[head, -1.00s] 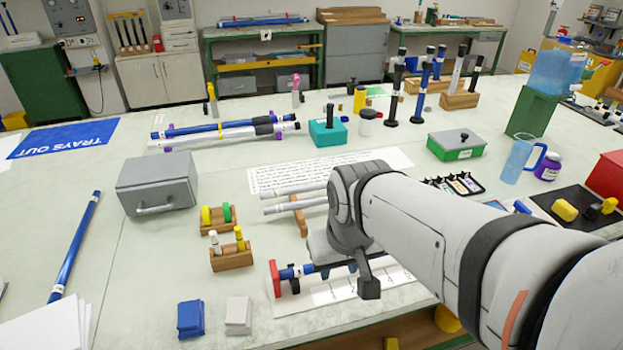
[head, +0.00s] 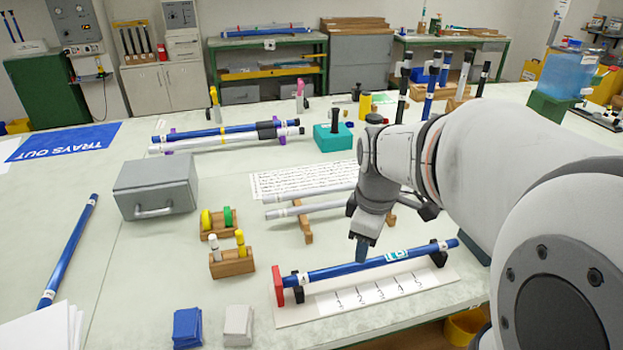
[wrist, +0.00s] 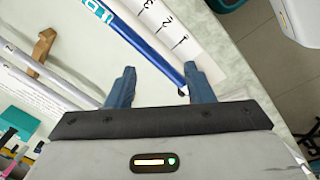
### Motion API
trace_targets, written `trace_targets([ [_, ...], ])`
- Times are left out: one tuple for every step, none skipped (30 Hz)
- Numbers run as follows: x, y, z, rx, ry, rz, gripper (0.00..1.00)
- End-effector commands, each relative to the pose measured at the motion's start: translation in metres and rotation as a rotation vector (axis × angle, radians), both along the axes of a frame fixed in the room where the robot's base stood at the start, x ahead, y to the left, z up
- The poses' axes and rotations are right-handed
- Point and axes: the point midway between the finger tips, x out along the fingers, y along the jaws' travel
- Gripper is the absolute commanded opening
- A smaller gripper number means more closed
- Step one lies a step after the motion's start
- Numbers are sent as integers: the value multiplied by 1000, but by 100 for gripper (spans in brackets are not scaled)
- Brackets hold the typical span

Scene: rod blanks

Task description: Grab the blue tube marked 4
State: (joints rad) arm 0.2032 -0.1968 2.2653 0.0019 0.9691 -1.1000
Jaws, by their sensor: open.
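A blue tube (head: 345,268) lies across a low rack with a red end stop, at the front of the table. It has a white band near its left end and a teal-and-white mark near its right; I cannot read a 4 on it. It also shows in the wrist view (wrist: 146,44). My gripper (head: 361,252) is just behind and above its middle, with fingers pointing down. In the wrist view my gripper (wrist: 160,72) is open and empty, and the tube slants toward the right finger. I cannot tell whether they touch.
Another blue tube (head: 70,250) lies at the left. A blue tube (head: 215,131) lies on purple supports at the back. Grey tubes (head: 310,207) rest on wooden stands behind my gripper. A grey box (head: 155,188) and small wooden holders (head: 232,263) stand to the left.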

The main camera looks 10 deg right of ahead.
Motion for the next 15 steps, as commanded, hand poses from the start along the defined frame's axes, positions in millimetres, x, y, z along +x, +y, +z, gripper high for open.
trace_targets([
  [9,-11,-14,-7,21,97,48],
  [14,-17,-19,-11,31,162,48],
  [20,-24,-24,-15,43,245,48],
  [24,-29,-27,-18,52,303,48],
  [28,-34,-31,-20,59,358,48],
  [32,-40,-35,-20,68,426,48],
  [35,-44,-38,-21,72,473,48],
  [38,-48,-41,-21,78,514,48],
  [40,-52,-44,-21,84,563,48],
  [42,-55,-45,-21,87,595,48],
  [44,-58,-47,-20,90,623,48],
  [45,-60,-49,-20,93,652,48],
  [46,-61,-50,-20,95,670,48],
  [47,-63,-51,-20,95,682,48],
  [48,-64,-54,-18,97,696,48],
])
